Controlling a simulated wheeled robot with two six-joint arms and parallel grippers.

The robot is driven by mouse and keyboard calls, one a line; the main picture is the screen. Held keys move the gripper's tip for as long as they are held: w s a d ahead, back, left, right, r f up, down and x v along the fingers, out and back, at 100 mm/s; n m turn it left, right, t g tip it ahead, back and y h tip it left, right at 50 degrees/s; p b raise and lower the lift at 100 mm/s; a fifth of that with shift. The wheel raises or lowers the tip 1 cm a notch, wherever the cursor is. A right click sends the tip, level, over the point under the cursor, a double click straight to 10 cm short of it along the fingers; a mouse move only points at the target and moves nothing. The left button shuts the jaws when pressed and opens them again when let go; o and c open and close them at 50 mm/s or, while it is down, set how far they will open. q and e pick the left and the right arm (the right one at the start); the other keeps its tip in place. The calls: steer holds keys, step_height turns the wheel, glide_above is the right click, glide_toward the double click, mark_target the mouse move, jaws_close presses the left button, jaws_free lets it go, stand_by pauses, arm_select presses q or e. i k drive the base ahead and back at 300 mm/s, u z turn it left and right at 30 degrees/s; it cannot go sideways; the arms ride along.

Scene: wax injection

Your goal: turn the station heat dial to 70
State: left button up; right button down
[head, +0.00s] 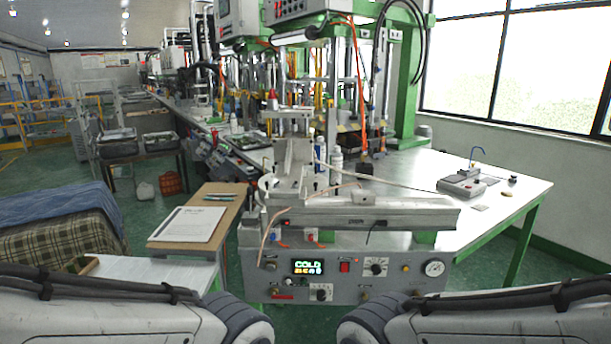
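The station's grey front panel (345,290) stands in the middle of the head view. A small display (308,267) on it reads "COLD" in green, with a smaller coloured line below that I cannot read surely. One black dial on a white plate (375,267) sits right of a red switch (345,267). A second black dial on a white plate (320,292) sits lower, under the display. Their labels and settings are too small to read, so I cannot tell which is the heat dial. Only my arm links show at the bottom corners; both grippers are out of view.
A round gauge (433,268) is at the panel's right end. A long metal rail (365,214) juts above the panel, with a thin orange tube hanging at its left. A clipboard (188,225) lies left. A white worktable (440,180) extends right.

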mark_target(376, 269)
steer(key=z, duration=0.45)
steer(key=k, duration=0.5)
steer(key=z, duration=1.4)
steer(key=i, duration=0.95)
steer(key=u, duration=1.75)
